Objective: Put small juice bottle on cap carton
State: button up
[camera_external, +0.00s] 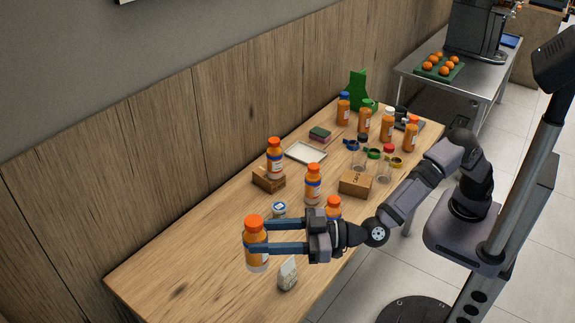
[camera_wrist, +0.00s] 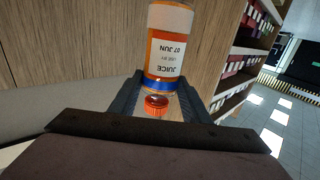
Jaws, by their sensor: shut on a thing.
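My gripper (camera_external: 256,235) is shut on a small juice bottle (camera_external: 257,258) with an orange cap, over the near left part of the table. The bottle looks upright in the external view; whether its base touches the table is unclear. In the wrist view the bottle (camera_wrist: 172,50), with its printed label, shows upside down between the fingers (camera_wrist: 160,98). Two brown cartons stand to the right: one (camera_external: 265,182) with a juice bottle (camera_external: 275,158) apparently on it, another (camera_external: 355,185) with a clear top. I cannot tell which is the cap carton.
Two more juice bottles (camera_external: 313,186) (camera_external: 334,207) stand near my gripper. A small white-and-blue tub (camera_external: 279,210) and a whitish pouch (camera_external: 288,275) are close by. A white tray (camera_external: 306,152) and several bottles are farther back. The table's left end (camera_external: 170,285) is clear.

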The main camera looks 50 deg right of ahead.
jog(key=w+d+f+m+t+h+p, duration=0.1)
jog(key=w+d+m+h+p, duration=0.2)
jog(key=d, duration=0.6)
jog(key=w+d+f+m+t+h+p, duration=0.15)
jog(key=w+d+h, duration=0.3)
jog(key=d, duration=0.55)
jog(key=w+d+f+m+t+h+p, duration=0.1)
jog(key=w+d+m+t+h+p, duration=0.2)
jog(key=d, duration=0.6)
jog(key=s+d+r+m+g+h+p, duration=0.1)
jog(key=s+d+m+g+h, duration=0.2)
jog(key=d, duration=0.7)
jog(key=s+d+r+m+h+p, duration=0.15)
jog(key=d+h, duration=0.35)
jog(key=d, duration=0.5)
jog(key=s+d+r+m+g+h+p, duration=0.1)
jog(key=s+d+m+g+h+p, duration=0.2)
jog(key=d, duration=0.7)
notch_tip(320, 180, down, 11)
jog(key=w+t+b, duration=0.1)
jog(key=shift+a, duration=0.2)
jog(key=shift+h, duration=0.25)
jog(key=shift+f, duration=1.95)
